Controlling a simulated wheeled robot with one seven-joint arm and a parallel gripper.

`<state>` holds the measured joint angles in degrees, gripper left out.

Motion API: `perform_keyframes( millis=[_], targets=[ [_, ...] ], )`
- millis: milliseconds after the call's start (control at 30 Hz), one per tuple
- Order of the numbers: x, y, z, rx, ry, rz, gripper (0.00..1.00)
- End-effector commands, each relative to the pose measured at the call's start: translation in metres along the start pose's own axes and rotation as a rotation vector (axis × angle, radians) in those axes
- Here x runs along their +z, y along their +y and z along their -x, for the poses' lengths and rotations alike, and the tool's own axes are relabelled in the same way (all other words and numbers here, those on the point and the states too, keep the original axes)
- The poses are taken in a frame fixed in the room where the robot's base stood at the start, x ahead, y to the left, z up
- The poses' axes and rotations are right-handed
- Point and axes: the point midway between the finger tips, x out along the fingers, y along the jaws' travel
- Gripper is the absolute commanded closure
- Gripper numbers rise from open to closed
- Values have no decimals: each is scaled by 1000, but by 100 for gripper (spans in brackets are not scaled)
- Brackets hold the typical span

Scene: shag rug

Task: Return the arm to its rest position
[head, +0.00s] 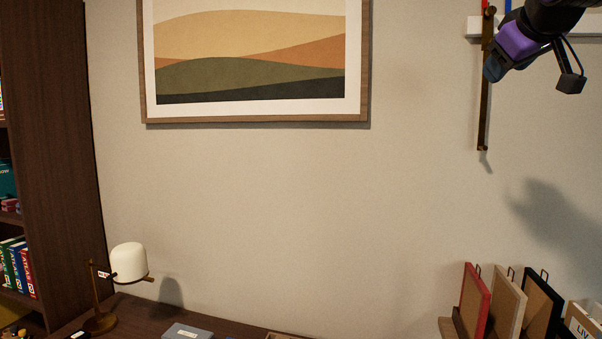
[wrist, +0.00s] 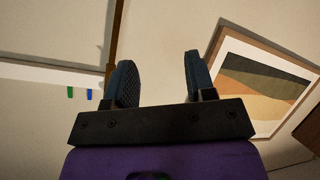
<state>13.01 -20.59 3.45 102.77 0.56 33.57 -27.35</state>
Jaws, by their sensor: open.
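My gripper (head: 494,68) is at the upper right of the head view, raised in front of the wall and high above the desk. Its purple body and dark wrist show there, with the blue-grey fingers pointing down and left. In the wrist view my gripper (wrist: 158,80) has its two fingers spread apart. Nothing is between them, only bare wall behind. The gripper holds nothing.
A brown vertical bar (head: 484,110) on the wall appears close beside the gripper. A framed picture (head: 250,118) hangs left. The wall between is clear.

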Motion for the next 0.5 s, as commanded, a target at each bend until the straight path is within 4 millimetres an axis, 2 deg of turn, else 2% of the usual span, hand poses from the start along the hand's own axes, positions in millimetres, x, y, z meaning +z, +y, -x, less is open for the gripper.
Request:
perform_keyframes(
  millis=[33, 200, 400, 500],
  targets=[
    [27, -22, 8, -40, -46, -31, 50],
    [117, -85, 29, -147, -213, -146, 50],
    [224, -148, 57, -235, -413, -259, 50],
    [268, -172, 70, -261, -498, -300, 50]
  ],
)
